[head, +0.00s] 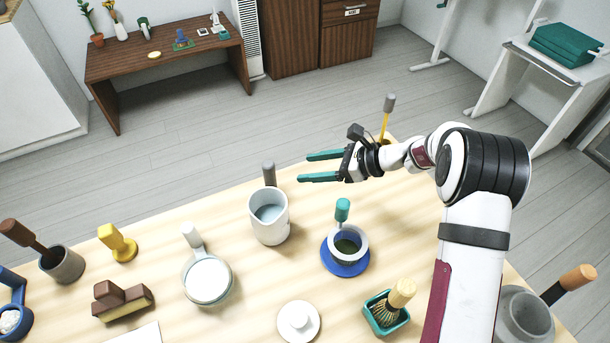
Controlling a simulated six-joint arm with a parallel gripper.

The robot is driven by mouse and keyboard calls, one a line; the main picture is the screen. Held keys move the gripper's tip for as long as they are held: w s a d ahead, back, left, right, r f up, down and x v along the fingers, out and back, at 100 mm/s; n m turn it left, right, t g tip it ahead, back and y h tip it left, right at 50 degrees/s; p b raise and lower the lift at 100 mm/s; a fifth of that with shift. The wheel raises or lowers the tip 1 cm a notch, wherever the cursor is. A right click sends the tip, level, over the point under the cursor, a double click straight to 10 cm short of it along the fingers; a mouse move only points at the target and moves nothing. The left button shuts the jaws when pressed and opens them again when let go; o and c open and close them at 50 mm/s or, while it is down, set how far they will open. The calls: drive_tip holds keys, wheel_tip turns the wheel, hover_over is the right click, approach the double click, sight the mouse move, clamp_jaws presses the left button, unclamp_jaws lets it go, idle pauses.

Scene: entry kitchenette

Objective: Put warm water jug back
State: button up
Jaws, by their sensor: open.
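A white cylindrical jug (268,228) with pale bluish water in it stands upright near the middle of the light wooden table. Its grey upright handle (268,174) rises at the far side of the rim. It looks like the warm water jug. My gripper (304,167) has two teal fingers, spread apart with nothing between them. They point left toward the handle, with a visible gap in the picture. How high the fingers are above the table I cannot tell.
A blue saucer (345,266) carries a white cup with green liquid. A clear pot (208,281) with white contents stands left, near a yellow stamp-like object (117,242). A white lid (298,321) and a brush in a green holder (386,315) are nearer.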

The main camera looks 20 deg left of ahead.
drive_tip(key=s+d+r+n+g+h, duration=0.1)
drive_tip(key=s+d+r+n+h, duration=0.15)
drive_tip(key=s+d+r, duration=0.35)
drive_tip(key=s+d+r+n+h, duration=0.1)
drive_tip(key=s+d+r+n, duration=0.1)
drive_tip(key=s+r+n, duration=0.35)
drive_tip(key=s+d+f+n+h, duration=0.1)
drive_tip(key=s+d+n+h, duration=0.1)
drive_tip(key=s+d, duration=0.4)
drive_tip(key=s+d+f+n+h, duration=0.1)
drive_tip(key=s+d+h, duration=0.4)
drive_tip(key=s, duration=0.9)
drive_tip(key=shift+s+d+f+n+t, duration=0.35)
drive_tip(key=shift+d+n, duration=0.35)
drive_tip(key=shift+d, duration=0.5)
